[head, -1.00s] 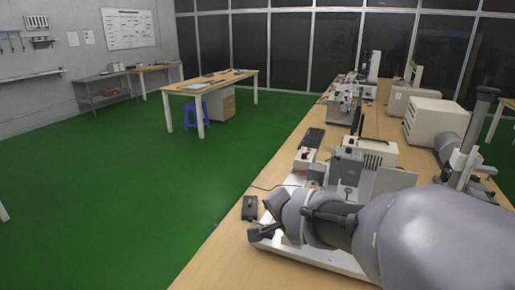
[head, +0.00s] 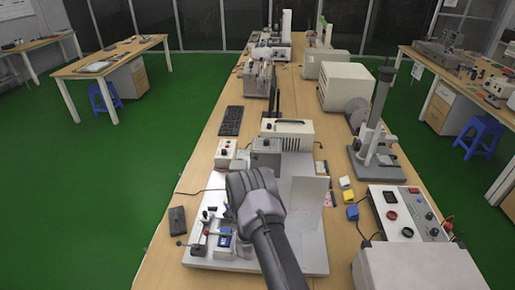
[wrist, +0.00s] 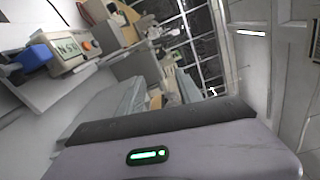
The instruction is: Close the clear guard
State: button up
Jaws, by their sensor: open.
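A testing machine stands on a white base plate (head: 305,258) near the bench's front. A pale, see-through upright panel (head: 309,205), which looks like the clear guard, stands at the right of the machine, to the right of my arm. A pale panel (wrist: 108,112) in the wrist view may be the same guard. My gripper's body (wrist: 165,150) fills the bottom of the wrist view, tilted against the room. In the head view my arm's end (head: 252,190) is over the machine's middle, left of the panel. The fingertips are hidden, and no held thing shows.
A control box with a red button (head: 226,150) and a grey instrument (head: 287,134) stand behind the machine. Yellow and blue blocks (head: 348,195) and a panel box (head: 405,212) lie to the right. A black box (head: 177,220) sits at the bench's left edge.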

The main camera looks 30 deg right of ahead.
jog(key=b+x, duration=0.3)
jog(key=x, duration=1.3)
jog(key=shift+r, duration=0.35)
jog(key=shift+a, duration=0.1)
grip_shut()
dwell(0.4)
